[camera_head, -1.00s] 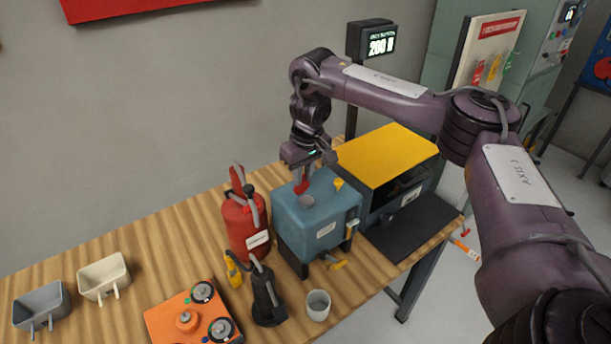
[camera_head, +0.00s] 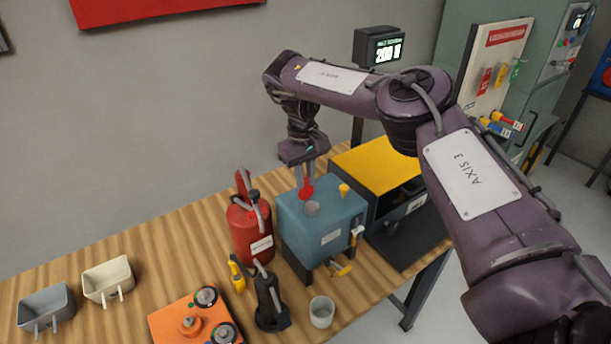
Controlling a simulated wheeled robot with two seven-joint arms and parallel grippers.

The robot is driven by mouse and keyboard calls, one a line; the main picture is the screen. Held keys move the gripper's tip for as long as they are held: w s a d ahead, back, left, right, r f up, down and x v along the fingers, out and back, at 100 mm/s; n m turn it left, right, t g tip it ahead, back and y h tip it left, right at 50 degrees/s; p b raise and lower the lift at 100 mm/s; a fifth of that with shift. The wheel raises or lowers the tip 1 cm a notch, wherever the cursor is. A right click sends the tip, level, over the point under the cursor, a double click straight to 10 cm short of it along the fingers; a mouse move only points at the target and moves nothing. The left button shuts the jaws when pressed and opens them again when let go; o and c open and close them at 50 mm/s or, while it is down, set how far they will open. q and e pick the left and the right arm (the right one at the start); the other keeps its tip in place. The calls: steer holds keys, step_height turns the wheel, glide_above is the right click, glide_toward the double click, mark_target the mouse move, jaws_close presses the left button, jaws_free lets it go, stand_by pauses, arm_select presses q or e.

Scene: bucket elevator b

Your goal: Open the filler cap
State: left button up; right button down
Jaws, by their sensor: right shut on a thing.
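The blue tank (camera_head: 300,232) stands on the wooden bench, with a grey round filler neck (camera_head: 311,208) on its top. A red piece (camera_head: 306,187), which looks like the filler cap, is upright just behind and left of the neck. Whether it is hinged to the tank or apart from it is too small to tell. My right gripper (camera_head: 307,173) points down over the tank and is shut on the red cap. Its fingertips are small and partly hidden. My left gripper is not in view.
A red canister (camera_head: 248,236) stands close on the tank's left. A yellow-topped machine (camera_head: 378,162) is close on its right. A dark hand pump (camera_head: 268,302), a grey cup (camera_head: 321,312) and an orange box (camera_head: 182,325) are in front. Two bins (camera_head: 108,280) sit at left.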

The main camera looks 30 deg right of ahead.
steer(key=c, duration=1.3)
jaws_free()
steer(key=shift+w+f, duration=0.1)
steer(key=shift+f, duration=0.05)
steer(key=r, duration=0.7)
steer(key=shift+w+r, duration=0.25)
steer(key=shift+r, duration=0.15)
